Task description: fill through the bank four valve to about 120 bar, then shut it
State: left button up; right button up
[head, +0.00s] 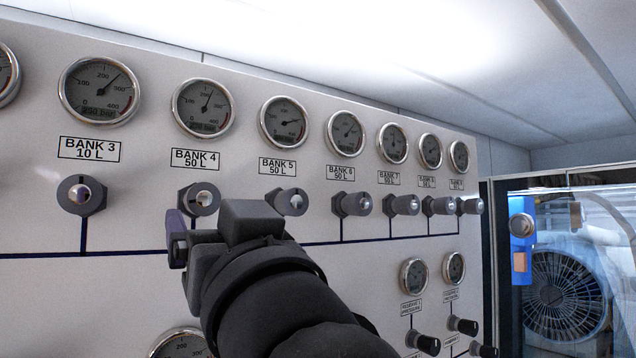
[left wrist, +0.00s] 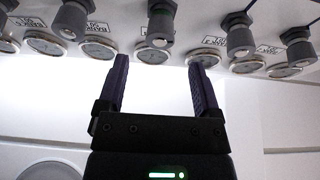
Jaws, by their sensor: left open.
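The bank four valve (head: 203,199) is a grey knob with a shiny centre, below the BANK 4 50 L label (head: 195,159) and its round gauge (head: 202,108). That gauge's needle points up and slightly right, past 200. My left gripper (head: 190,232) is just below and in front of this valve, its far finger partly hidden by its body. In the left wrist view, the open fingers (left wrist: 159,80) are apart and empty. A grey knob (left wrist: 160,22) stands beyond the fingertips, roughly between them; I cannot read its label. My right gripper is not in view.
The bank 3 valve (head: 81,195) is to the left and the bank 5 valve (head: 288,201) close to the right. More valves and gauges follow rightwards. A gauge (head: 181,346) at the bottom is cut off. A glazed enclosure with a fan (head: 566,285) stands at right.

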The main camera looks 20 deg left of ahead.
aim_at(205, 201)
pick_arm(q)
jog(key=p+x, duration=0.3)
jog(key=x, duration=0.4)
jog(key=shift+w+a+r+p, duration=0.2)
jog(key=shift+p, duration=0.15)
jog(key=shift+s+d, duration=0.1)
jog(key=shift+d, duration=0.05)
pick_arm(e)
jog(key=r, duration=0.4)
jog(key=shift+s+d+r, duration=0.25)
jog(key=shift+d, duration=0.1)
pick_arm(q)
jog(key=shift+c, duration=0.2)
